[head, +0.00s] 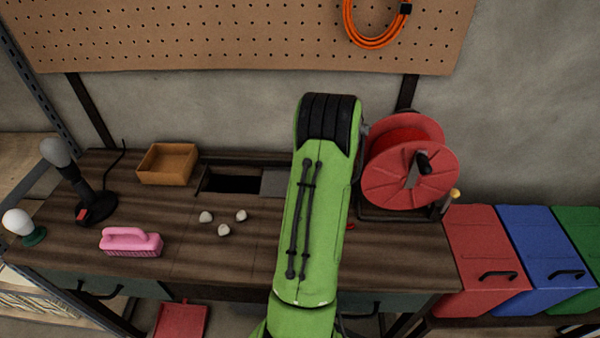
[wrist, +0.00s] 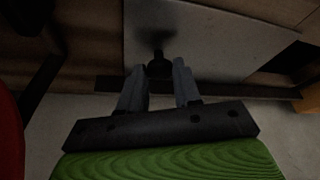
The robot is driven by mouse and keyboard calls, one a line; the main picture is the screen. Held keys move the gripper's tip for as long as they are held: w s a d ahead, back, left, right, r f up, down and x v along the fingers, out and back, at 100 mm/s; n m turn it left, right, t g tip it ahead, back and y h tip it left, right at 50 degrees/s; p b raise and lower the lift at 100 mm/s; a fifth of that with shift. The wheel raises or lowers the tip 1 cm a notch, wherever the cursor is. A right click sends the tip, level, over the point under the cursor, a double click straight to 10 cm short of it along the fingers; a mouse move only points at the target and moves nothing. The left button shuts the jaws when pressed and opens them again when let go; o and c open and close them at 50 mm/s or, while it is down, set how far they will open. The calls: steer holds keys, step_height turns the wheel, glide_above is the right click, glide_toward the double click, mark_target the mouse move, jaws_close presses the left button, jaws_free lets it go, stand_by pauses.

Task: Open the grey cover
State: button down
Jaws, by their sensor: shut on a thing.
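The grey cover (head: 274,183) lies in the bench top, partly hidden behind my arm. A dark opening (head: 232,181) shows to its left. In the wrist view the cover (wrist: 215,40) is a flat grey panel with a small black knob (wrist: 159,67) on it. My gripper (wrist: 158,72) is shut on the knob, with one grey finger on each side. In the head view my green arm hides the gripper and the knob.
A red cable reel (head: 405,170) stands right of my arm. An orange tray (head: 168,163) sits left of the opening. Several white lumps (head: 223,229) and a pink brush (head: 131,242) lie on the bench (head: 190,260). A black lamp-like device (head: 85,190) stands at far left.

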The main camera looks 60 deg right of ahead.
steer(key=shift+s+d, duration=0.3)
steer(key=shift+s, duration=0.45)
steer(key=c, duration=0.8)
jaws_free()
steer(key=p+v, duration=0.2)
steer(key=v, duration=1.3)
steer(key=shift+s+a+r, duration=0.1)
steer(key=shift+a+r, duration=0.15)
steer(key=shift+r, duration=0.1)
